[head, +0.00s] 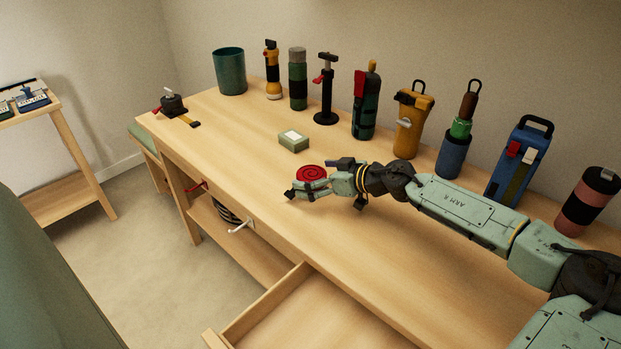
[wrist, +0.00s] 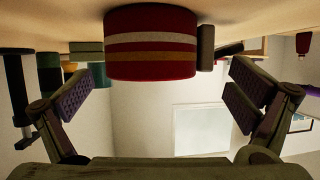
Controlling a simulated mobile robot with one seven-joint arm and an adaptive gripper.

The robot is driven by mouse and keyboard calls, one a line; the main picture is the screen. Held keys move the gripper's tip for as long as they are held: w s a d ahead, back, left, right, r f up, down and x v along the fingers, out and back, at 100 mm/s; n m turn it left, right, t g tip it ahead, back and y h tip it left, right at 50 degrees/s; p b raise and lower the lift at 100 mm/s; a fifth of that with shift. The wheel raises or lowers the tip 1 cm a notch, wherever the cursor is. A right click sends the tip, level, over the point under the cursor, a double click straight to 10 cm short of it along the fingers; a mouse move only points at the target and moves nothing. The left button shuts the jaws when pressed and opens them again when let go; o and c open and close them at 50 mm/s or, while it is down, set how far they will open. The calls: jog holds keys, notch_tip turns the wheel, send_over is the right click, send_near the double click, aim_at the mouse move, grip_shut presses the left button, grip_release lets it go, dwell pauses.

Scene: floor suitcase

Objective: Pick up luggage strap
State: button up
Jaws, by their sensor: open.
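The luggage strap looks to be the red rolled coil (head: 311,173) on the workbench, with a spiral on its top. In the wrist view, which looks upside down, it is a red roll with pale stripes (wrist: 150,67) at upper middle, resting on the wooden surface. My gripper (head: 318,187) is low over the bench at the coil, its fingers partly overlapping the coil's lower side in the head view. In the wrist view my gripper (wrist: 160,95) has its fingers wide apart, left and right of the roll. Neither finger visibly touches it.
A small green box (head: 293,141) lies behind the coil. Bottles, flashlights and tools, including a yellow one (head: 408,130) and a blue one (head: 518,165), stand along the wall. A drawer (head: 262,303) is open at the front. The bench's left part is mostly clear.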

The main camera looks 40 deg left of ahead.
jog(key=c, duration=1.2)
jog(key=shift+c, duration=0.7)
jog(key=shift+r, duration=0.15)
